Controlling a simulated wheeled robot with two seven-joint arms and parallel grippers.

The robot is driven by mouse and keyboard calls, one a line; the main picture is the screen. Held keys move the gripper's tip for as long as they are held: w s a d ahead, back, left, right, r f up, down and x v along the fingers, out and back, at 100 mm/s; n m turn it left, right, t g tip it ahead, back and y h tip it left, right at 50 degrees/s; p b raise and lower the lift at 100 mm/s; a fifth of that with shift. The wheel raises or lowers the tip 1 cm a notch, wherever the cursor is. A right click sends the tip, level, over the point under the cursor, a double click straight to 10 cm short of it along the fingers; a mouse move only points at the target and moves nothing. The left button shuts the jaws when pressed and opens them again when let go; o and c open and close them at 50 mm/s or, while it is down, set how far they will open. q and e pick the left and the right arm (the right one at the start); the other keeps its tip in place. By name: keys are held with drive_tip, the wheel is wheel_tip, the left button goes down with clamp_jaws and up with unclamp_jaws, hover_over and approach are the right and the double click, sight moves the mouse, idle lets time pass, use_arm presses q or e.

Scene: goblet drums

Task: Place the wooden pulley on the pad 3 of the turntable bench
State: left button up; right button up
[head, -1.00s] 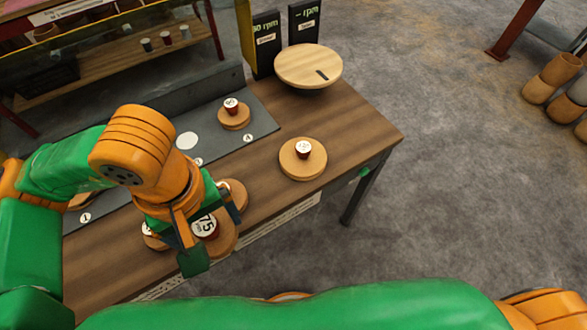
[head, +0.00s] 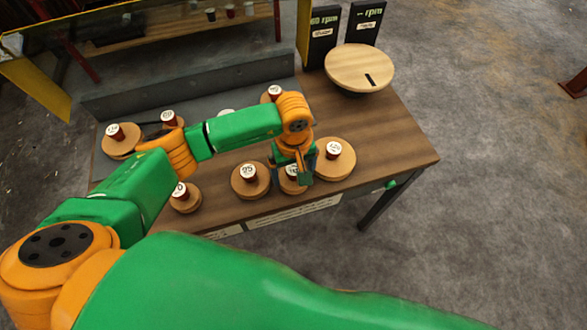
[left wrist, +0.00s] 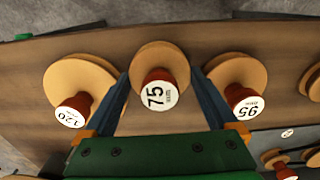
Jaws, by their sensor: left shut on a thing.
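The wooden pulley marked 75 (left wrist: 160,62) has a round wooden disc and a dark red hub with a white top. It sits between the two fingers of my left gripper (left wrist: 160,82), which is shut on it. In the head view, my left gripper (head: 293,172) and the pulley (head: 287,187) are over the front of the bench (head: 397,143), between the pulleys marked 95 (head: 250,180) and 120 (head: 334,158). I cannot tell its exact height. A white pad (head: 227,113) on the grey strip is partly hidden behind my left arm; its number is not readable.
Other pulleys stand on the strip, at its left (head: 122,140), back (head: 168,118) and right (head: 275,93). Another (head: 183,196) stands at the bench front. A round wooden turntable (head: 358,68) and two dark signs stand at the back right. The bench's right end is clear.

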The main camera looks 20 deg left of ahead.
use_arm(q)
drive_tip(key=shift+f, duration=0.4)
drive_tip(key=o, duration=1)
drive_tip(key=shift+b, duration=0.35)
drive_tip(key=shift+c, duration=0.2)
drive_tip(key=shift+o, duration=0.4)
